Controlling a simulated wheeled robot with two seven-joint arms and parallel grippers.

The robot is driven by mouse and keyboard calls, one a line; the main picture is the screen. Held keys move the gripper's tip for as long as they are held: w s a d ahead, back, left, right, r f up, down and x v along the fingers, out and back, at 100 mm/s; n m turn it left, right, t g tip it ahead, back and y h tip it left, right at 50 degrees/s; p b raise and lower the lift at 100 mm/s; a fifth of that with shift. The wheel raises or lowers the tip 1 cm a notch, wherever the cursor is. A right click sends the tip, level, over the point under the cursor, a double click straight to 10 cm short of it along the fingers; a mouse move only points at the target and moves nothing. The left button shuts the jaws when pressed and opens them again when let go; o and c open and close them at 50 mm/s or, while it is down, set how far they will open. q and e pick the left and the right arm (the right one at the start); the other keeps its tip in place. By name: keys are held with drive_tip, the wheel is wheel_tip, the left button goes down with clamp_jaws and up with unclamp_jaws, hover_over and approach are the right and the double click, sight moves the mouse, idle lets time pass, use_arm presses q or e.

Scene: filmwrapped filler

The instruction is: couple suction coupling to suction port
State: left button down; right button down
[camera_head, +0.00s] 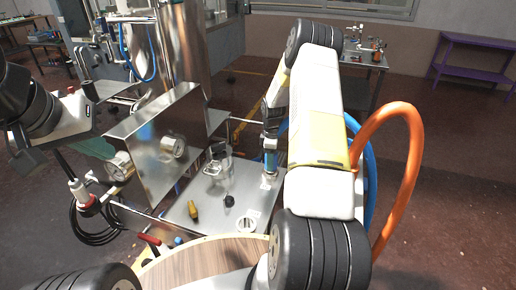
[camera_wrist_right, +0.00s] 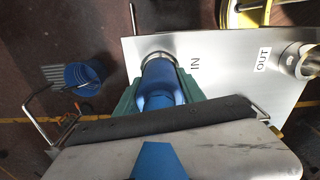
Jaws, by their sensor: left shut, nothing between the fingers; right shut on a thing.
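In the right wrist view, the blue suction coupling (camera_wrist_right: 160,88) is between the green fingers of my right gripper (camera_wrist_right: 163,92), which is shut on it. Its far end meets the silver ring of the suction port (camera_wrist_right: 156,57) beside the word IN. I cannot tell whether it is seated. In the head view, the blue coupling (camera_head: 270,160) shows upright over the metal plate, left of my right arm. My left gripper (camera_head: 103,149) is shut and empty at the left, with green fingers near a gauge.
Another silver port (camera_wrist_right: 303,62) marked OUT is on the same plate (camera_wrist_right: 228,75). A blue bucket (camera_wrist_right: 84,74) stands on the floor. An orange hose (camera_head: 414,150) arcs right of my arm. A yellow fitting (camera_head: 193,210) and black knob (camera_head: 229,200) are on the machine's deck.

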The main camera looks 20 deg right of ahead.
drive_tip(key=c, duration=0.6)
unclamp_jaws()
drive_tip(key=shift+f, duration=0.1)
